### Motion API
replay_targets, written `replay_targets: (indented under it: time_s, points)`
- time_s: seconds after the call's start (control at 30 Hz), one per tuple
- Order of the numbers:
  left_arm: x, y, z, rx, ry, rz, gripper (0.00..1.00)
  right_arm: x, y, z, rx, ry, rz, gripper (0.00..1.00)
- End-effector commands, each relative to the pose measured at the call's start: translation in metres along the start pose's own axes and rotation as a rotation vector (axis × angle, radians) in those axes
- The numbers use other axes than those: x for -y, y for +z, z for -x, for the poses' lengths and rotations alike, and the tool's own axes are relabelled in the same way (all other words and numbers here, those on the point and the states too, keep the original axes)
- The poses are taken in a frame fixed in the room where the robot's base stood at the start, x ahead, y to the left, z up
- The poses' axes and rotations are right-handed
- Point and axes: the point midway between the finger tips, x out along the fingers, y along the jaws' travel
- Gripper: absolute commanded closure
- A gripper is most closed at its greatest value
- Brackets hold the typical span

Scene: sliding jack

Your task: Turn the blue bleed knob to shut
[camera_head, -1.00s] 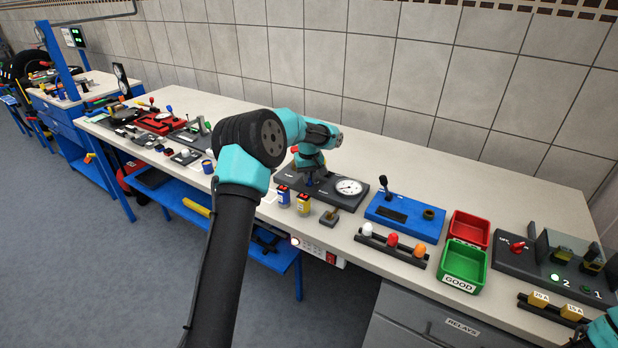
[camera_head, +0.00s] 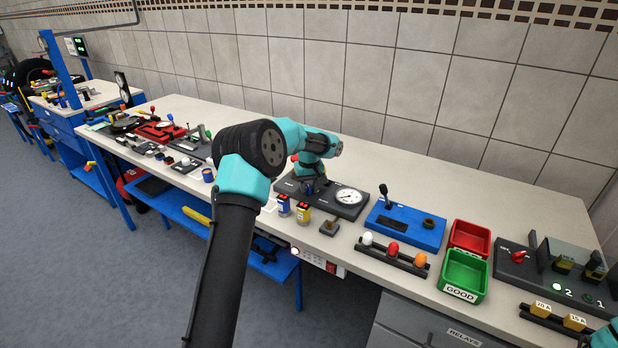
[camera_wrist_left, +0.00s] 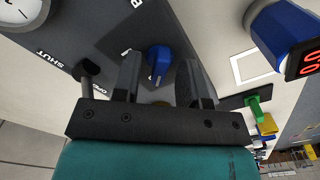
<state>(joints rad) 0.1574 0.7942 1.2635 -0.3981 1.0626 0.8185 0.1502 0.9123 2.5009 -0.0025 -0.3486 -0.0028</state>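The blue bleed knob (camera_wrist_left: 158,62) shows in the left wrist view on a dark panel (camera_head: 318,204), with a ridge across its face. My left gripper (camera_wrist_left: 161,66) is open, with one finger on each side of the knob in that view. I cannot tell whether either finger touches it. White lettering on the panel reads SHUT and OPEN near a dark post (camera_wrist_left: 88,72). A round white gauge (camera_head: 349,197) sits on the same panel. In the head view my left wrist hangs over the panel and largely hides the knob. My right gripper is out of view.
Blue and yellow small containers (camera_head: 303,210) stand in front of the panel. A small block with a post (camera_head: 330,224) is close by. A blue unit with a lever (camera_head: 405,225) stands to the right, then red and green bins (camera_head: 463,272). The back of the bench is clear.

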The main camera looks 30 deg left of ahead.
Motion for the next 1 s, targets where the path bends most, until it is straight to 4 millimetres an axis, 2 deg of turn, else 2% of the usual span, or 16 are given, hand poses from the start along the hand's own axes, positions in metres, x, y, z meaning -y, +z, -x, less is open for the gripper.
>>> replay_targets:
  time_s: [0.17,0.27,0.8,1.0]
  points:
    - [-0.001,0.000,0.012,-0.001,0.001,0.000,0.61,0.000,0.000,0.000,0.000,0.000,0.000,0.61]
    - [-0.001,0.000,0.026,-0.003,0.003,0.000,0.61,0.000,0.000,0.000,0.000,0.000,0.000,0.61]
    - [0.000,0.000,0.129,-0.003,0.003,0.000,0.61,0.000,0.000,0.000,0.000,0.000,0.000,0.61]
    - [-0.001,0.000,0.160,-0.002,0.002,0.001,0.61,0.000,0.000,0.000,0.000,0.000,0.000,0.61]
